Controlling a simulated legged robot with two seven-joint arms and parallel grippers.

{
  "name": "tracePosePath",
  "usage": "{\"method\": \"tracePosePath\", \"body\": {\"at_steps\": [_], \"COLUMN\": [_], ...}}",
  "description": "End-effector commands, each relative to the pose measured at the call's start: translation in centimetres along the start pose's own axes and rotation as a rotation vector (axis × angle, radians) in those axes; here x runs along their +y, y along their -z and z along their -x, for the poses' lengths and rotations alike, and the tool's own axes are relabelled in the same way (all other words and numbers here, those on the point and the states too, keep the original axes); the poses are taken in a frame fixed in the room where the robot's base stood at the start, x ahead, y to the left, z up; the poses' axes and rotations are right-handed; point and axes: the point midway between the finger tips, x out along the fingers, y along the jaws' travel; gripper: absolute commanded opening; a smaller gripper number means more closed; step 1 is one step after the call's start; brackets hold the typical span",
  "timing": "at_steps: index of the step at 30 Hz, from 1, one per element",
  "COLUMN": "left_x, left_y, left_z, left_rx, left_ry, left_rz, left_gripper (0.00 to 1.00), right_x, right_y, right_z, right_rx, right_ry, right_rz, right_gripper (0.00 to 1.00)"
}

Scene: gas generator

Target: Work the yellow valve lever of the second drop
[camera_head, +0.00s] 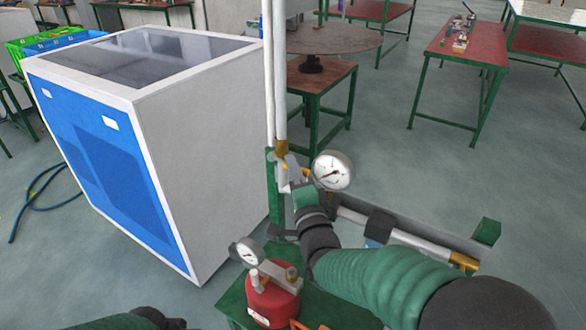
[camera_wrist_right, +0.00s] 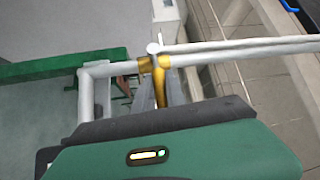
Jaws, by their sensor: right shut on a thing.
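The yellow valve lever (camera_wrist_right: 161,72) is on the pipe of the drop in the right wrist view, close in front of my right gripper's fingers. In the head view the brass-yellow valve (camera_head: 281,147) sits at the lower end of the white vertical pipes, partly hidden by the gripper. My right gripper (camera_head: 287,182) reaches up to it from the lower right and is shut on the lever; the exact contact is small and partly hidden. Only part of my left arm shows at the bottom left edge; its fingers are out of frame.
A round pressure gauge (camera_head: 332,170) is just right of my right gripper. A horizontal pipe (camera_head: 405,238) runs right. A large white and blue cabinet (camera_head: 205,140) stands left. Red-topped tables (camera_head: 466,43) are behind.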

Motion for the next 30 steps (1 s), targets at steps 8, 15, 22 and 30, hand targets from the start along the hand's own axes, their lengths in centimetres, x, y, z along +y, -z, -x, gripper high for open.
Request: {"method": "tracePosePath", "body": {"at_steps": [8,15,22,30], "left_x": [0.0,0.0,0.0,0.0], "left_y": [0.0,0.0,0.1,0.6], "left_z": [0.0,-0.1,0.2,2.5], "left_rx": [0.000,0.000,0.000,0.000], "left_ry": [0.000,0.000,0.000,0.000], "left_rz": [0.000,0.000,0.000,0.000], "left_gripper": [0.38,0.38,0.38,0.38], "right_x": [0.6,0.7,0.5,-0.6], "right_y": [0.4,0.5,0.6,0.8], "right_z": [0.1,0.2,0.1,0.0], "right_rx": [0.008,0.009,0.008,-0.010], "right_ry": [-0.013,-0.015,-0.021,-0.083], "right_rz": [0.001,0.001,0.006,0.068], "right_gripper": [0.00,0.00,0.00,0.00]}}
